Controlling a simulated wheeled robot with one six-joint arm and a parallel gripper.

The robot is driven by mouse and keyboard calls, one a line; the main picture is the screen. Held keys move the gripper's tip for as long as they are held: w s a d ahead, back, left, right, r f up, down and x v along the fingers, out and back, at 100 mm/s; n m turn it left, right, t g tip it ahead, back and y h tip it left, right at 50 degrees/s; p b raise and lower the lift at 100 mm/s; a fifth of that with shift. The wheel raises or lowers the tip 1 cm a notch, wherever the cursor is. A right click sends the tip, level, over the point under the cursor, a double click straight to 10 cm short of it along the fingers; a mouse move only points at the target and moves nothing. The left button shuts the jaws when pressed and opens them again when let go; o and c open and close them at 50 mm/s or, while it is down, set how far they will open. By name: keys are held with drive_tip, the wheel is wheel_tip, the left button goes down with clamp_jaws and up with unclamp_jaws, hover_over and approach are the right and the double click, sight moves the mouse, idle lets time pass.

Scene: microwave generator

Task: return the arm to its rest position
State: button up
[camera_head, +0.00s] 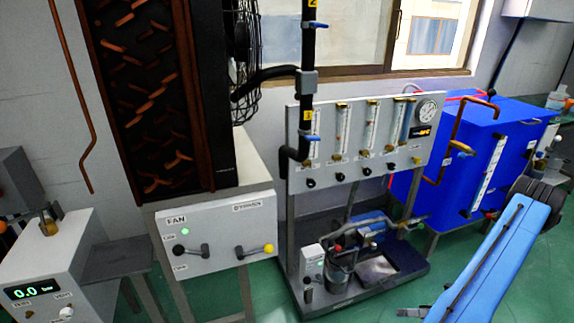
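My blue arm link (492,262) slants across the lower right, from a dark joint (536,190) down past the bottom edge. My gripper does not show; that end of the arm is outside the picture. A small grey part (411,312) shows at the bottom edge beside the link, and I cannot tell what it is. The arm passes in front of the blue tank and the green floor, and I see no contact with either.
A blue tank (450,140) stands behind the arm. Left of it is a flowmeter panel (365,150) above a pump (340,270). A white fan control box (215,235) with levers and a pressure box (55,285) stand further left. Green floor (440,265) is clear between pump and arm.

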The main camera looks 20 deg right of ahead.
drive_tip(key=w+a+r+n+g+h, duration=0.3)
drive_tip(key=a+r+n+g+h, duration=0.25)
drive_tip(key=r+n, duration=0.4)
drive_tip(key=w+a+r+n+g+h, duration=0.4)
drive_tip(key=a+r+n+h, duration=0.3)
drive_tip(key=r, duration=0.5)
drive_tip(key=s+a+r+n+t+h, duration=0.3)
drive_tip(key=a+r+n+t+h, duration=0.1)
drive_tip(key=a+r+n+t, duration=0.1)
drive_tip(key=s+a+r+n+t+h, duration=0.4)
drive_tip(key=a+r+n, duration=0.4)
drive_tip(key=r+n, duration=0.2)
drive_tip(key=shift+a+r+t, duration=0.3)
drive_tip(key=shift+r+t, duration=0.15)
drive_tip(key=shift+r, duration=0.05)
drive_tip(key=shift+s, duration=0.1)
idle(2.1)
